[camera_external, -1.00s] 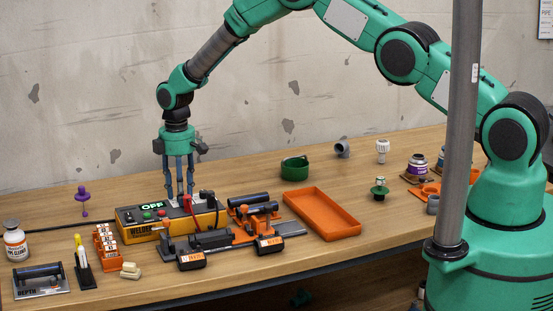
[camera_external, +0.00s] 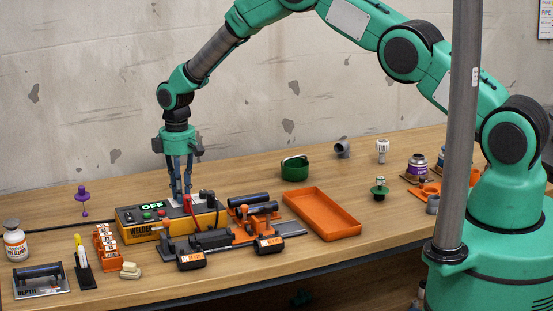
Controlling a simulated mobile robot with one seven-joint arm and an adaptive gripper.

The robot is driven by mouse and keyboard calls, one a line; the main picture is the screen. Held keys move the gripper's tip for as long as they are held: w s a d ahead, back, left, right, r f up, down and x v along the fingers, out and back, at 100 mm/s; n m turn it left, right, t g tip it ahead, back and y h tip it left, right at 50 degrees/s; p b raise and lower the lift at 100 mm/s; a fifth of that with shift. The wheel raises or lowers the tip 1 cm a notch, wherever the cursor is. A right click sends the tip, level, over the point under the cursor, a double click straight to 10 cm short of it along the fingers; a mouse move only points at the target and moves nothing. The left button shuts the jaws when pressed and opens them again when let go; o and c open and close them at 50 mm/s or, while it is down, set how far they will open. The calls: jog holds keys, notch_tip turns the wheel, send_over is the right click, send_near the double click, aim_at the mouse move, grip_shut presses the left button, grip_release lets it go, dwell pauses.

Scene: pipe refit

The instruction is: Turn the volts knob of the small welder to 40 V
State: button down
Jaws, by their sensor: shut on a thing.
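The small welder (camera_external: 141,234) is a yellow box with a dark top panel, standing on the bench at centre left. Its lit display (camera_external: 157,208) reads OFF, and green and red buttons show on the panel. My gripper (camera_external: 180,196) points straight down over the right part of the panel, with its fingers close together at panel height. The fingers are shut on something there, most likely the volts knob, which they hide. The knob's setting cannot be read.
A clamp rig with dark pipes (camera_external: 262,209) and orange-black parts stands right of the welder, and red and black plugs rise close beside my fingers. An orange tray (camera_external: 321,214) lies farther right. A green cup (camera_external: 295,169) stands behind it. An orange rack (camera_external: 106,247) stands left.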

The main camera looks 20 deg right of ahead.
jog(key=m+b, duration=0.2)
jog(key=m, duration=0.5)
jog(key=shift+a+r, duration=0.1)
jog(key=shift+a, duration=0.05)
jog(key=m+b, duration=0.1)
jog(key=m, duration=0.5)
jog(key=shift+w+r, duration=0.1)
jog(key=shift+w, duration=0.05)
jog(key=m, duration=1)
jog(key=shift+m+b, duration=0.35)
jog(key=shift+m, duration=0.05)
jog(key=shift+d, duration=0.2)
jog(key=c, duration=1.6)
grip_release()
jog(key=shift+w, duration=0.1)
jog(key=shift+s, duration=0.2)
